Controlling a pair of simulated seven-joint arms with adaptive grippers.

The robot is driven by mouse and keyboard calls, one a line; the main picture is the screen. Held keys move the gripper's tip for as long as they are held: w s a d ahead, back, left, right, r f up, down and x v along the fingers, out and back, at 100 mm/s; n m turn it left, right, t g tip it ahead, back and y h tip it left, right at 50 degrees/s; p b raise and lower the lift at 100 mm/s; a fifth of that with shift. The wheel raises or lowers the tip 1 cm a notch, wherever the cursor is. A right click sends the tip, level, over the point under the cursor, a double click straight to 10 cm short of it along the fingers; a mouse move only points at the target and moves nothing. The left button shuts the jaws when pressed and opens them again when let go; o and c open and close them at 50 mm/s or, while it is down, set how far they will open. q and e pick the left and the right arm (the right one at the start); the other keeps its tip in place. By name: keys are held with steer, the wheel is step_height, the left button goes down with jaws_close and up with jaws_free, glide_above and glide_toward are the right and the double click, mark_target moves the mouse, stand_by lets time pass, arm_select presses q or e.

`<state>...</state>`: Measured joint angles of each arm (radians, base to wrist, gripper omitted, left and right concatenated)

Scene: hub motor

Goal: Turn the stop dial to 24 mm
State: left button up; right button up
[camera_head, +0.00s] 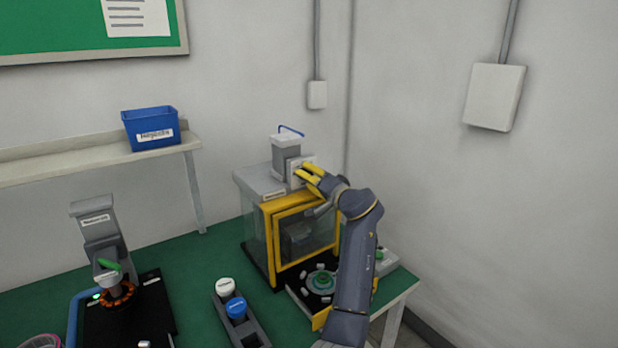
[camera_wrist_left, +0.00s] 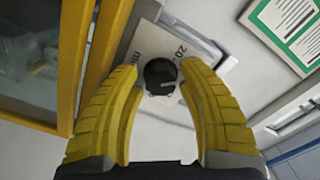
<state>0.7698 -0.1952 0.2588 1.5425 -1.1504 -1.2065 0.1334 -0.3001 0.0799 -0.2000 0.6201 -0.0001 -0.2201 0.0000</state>
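The stop dial is a black round knob (camera_wrist_left: 160,76) on a pale plate (camera_wrist_left: 150,42) printed with "20" and "mm" in the left wrist view. My left gripper (camera_wrist_left: 160,72) has its two yellow fingers on either side of the knob. They look slightly apart from it, but I cannot tell whether either tip touches. A small pale mark shows on the knob; its exact reading is unclear. In the head view, the gripper (camera_head: 309,174) is at the plate on top of the yellow-framed press (camera_head: 268,205) and hides the knob. My right gripper is not in view.
A fixture with a green ring (camera_head: 321,281) sits before the press, beside my arm. A holder with white and blue knobs (camera_head: 239,320) stands left of it. A black station (camera_head: 155,300) is at left. A blue bin (camera_head: 151,128) sits on the shelf.

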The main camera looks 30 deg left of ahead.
arm_select(q)
steer(key=shift+o, duration=1.4)
steer(key=shift+r, duration=0.15)
step_height(320, 180, up, 10)
